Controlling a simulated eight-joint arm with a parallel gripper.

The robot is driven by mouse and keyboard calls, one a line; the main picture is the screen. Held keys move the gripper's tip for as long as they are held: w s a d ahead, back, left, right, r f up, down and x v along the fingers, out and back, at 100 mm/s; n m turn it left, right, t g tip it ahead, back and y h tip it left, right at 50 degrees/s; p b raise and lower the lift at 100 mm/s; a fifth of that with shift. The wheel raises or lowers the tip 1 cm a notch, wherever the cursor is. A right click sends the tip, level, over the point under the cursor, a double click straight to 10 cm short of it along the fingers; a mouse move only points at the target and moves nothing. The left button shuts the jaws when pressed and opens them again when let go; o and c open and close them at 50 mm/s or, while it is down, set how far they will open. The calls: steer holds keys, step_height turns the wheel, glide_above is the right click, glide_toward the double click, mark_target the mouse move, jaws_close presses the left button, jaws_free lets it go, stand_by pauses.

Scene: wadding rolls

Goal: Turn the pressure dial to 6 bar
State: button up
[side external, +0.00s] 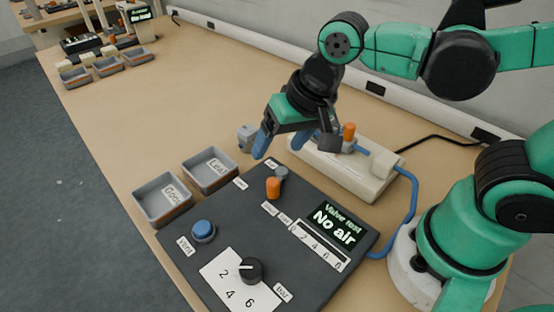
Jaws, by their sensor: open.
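The pressure dial (251,270) is a black knob at the front of the dark control panel (190,257). It sits on a white card (221,276) marked 2, 4 and 6, beside a small "bar" label. The knob's white mark points left, short of the 2 as far as I can tell. My gripper (281,144) is open, its blue fingers pointing down beyond the panel's far edge. It is well away from the dial, and no object shows between the fingers.
The panel display (334,223) reads "Valve test, No air". A blue button (203,230) and an orange knob (273,187) stand on the panel. Grey trays (163,201) lie to its left. A cream fixture (340,172) with a blue hose (411,205) stands behind it.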

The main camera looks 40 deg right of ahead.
steer(key=s+a+f+m+g, duration=0.2)
steer(key=s+a+m+g, duration=0.1)
steer(key=a, duration=0.5)
steer(key=m+g+h, duration=0.1)
steer(key=m, duration=0.1)
glide_above(250, 267)
steer(key=shift+w+d+f, duration=0.15)
steer(key=shift+f, duration=0.55)
steer(key=shift+a+f+m, duration=0.2)
steer(key=shift+m, duration=0.2)
steer(key=shift+f, duration=2.65)
jaws_close()
